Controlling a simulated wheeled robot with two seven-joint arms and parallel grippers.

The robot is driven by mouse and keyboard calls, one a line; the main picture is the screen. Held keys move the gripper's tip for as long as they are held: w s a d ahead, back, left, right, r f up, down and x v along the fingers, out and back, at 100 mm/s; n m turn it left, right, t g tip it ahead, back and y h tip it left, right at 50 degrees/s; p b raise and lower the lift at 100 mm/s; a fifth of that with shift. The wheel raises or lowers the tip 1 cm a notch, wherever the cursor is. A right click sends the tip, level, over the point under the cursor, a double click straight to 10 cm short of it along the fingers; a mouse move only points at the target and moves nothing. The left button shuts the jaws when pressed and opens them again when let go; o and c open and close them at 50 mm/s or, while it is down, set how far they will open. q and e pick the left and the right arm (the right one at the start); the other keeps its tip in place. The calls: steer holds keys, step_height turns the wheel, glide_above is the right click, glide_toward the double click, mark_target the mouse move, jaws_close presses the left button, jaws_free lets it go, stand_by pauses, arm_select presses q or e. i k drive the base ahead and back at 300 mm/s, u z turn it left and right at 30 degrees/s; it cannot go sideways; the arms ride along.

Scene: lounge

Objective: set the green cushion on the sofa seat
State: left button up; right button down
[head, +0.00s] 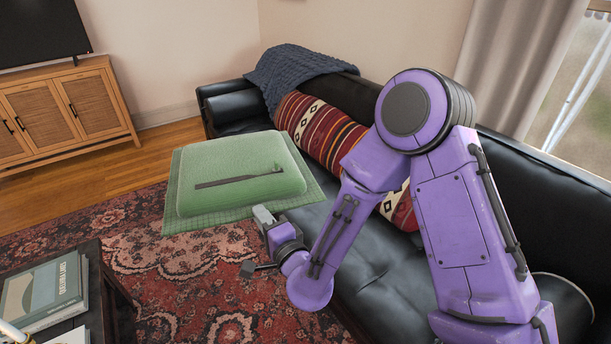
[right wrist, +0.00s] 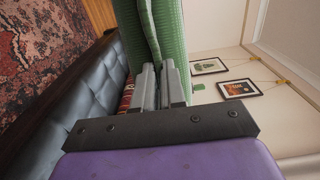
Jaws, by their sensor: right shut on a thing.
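The green cushion (head: 240,165) is a thick padded block with a dark strap on top and a flat green border around its base. My right gripper (head: 264,217) is at its near edge. In the right wrist view, the right gripper (right wrist: 160,82) is shut on a thin edge of the green cushion (right wrist: 172,30). The cushion overlaps the rug and the far part of the sofa in the head view; its underside is hidden, and I cannot tell whether it touches the seat. The black leather sofa seat (head: 368,262) is partly hidden by my right arm. My left gripper is not in view.
A red patterned bolster (head: 318,127) lies along the sofa back, with a dark blue knitted throw (head: 297,68) at the far end. A dark table (head: 107,312) with books (head: 45,290) stands at lower left. A wooden cabinet (head: 70,108) is at far left. The rug (head: 190,275) is clear.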

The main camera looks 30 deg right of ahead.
mark_target(414, 295)
steer(key=i, duration=1.95)
steer(key=z, duration=3.15)
